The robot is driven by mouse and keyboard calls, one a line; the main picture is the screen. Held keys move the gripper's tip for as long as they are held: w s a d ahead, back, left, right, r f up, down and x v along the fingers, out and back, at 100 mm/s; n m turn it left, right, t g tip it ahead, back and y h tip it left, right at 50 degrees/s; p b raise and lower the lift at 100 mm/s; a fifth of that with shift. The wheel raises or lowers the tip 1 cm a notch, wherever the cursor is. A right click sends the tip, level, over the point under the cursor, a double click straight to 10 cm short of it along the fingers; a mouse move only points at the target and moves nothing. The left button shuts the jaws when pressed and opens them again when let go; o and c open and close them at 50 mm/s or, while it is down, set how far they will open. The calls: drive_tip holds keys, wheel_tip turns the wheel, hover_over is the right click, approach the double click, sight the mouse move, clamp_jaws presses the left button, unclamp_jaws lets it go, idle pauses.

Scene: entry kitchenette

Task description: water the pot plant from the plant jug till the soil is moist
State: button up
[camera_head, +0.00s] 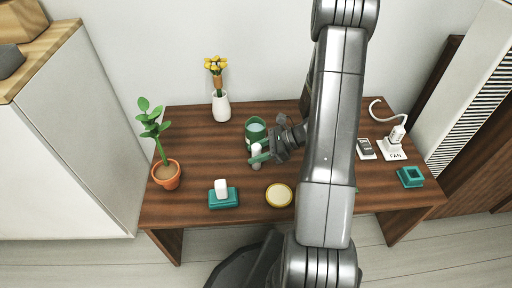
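The pot plant (166,176) stands at the left end of the wooden table, in an orange terracotta pot with upright green leaves. Its soil (165,171) looks light brown. The green plant jug (256,128) is upright near the table's middle, with a pale bluish surface showing inside. My gripper (266,152) is at the jug's near right side, by a green part that may be its handle. The fingers are small and partly hidden, so I cannot tell whether they are shut on it. I also cannot tell whether the jug touches the table.
A white vase (221,106) with yellow flowers stands behind. A white item on a teal base (223,198) and a round yellowish dish (279,195) lie in front. A FAN plate (392,150), a small dark device (365,147) and a teal square holder (410,177) are at right.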

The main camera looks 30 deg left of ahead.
clamp_jaws()
drive_tip(key=shift+r+p, duration=2.55)
drive_tip(key=shift+r, duration=0.55)
